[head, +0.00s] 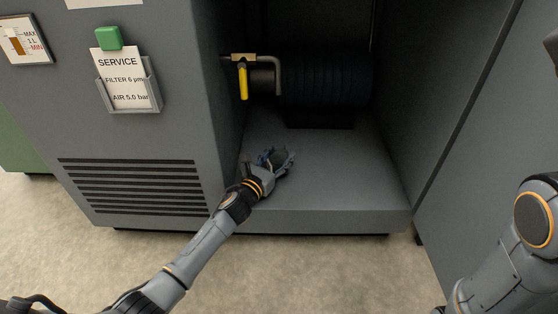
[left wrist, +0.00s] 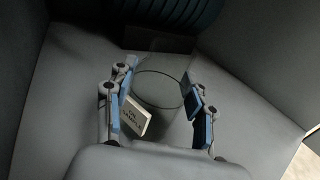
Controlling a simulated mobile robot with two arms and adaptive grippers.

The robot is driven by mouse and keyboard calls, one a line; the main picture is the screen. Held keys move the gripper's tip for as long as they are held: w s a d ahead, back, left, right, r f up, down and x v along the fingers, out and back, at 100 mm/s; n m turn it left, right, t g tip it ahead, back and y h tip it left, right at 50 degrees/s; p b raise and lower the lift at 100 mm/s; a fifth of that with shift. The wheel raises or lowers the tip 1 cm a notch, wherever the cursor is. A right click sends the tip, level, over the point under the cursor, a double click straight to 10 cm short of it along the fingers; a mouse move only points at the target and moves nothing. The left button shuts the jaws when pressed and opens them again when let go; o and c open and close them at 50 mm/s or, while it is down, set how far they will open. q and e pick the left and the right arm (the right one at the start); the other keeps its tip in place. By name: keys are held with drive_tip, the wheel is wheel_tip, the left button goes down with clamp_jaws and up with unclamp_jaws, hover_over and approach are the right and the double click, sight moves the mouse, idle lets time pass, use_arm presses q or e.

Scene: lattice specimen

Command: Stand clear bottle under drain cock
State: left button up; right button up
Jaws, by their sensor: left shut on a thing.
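The clear bottle shows in the left wrist view as a thin dark round rim (left wrist: 160,72) with see-through walls. A white "OIL SAMPLE" tag (left wrist: 137,117) is beside it. My left gripper (head: 279,157) is shut on the bottle, its fingers on either side; in the head view the fingers mostly hide it. The drain cock (head: 243,80) has a yellow lever hanging down and a grey spout (head: 278,78) bent downward. The gripper is below the spout in the picture, over the cabinet floor. I cannot tell whether the bottle touches the floor. My right gripper is out of view.
The cabinet floor (head: 340,180) is bare right of the gripper. A dark ribbed cylinder (head: 330,80) lies behind the cock. Cabinet walls stand on both sides. A service card holder (head: 130,85) and a vent grille (head: 130,187) are on the left front panel.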

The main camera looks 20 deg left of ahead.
use_arm(q)
drive_tip(key=shift+f, duration=0.15)
drive_tip(key=o, duration=1)
drive_tip(key=shift+o, duration=0.2)
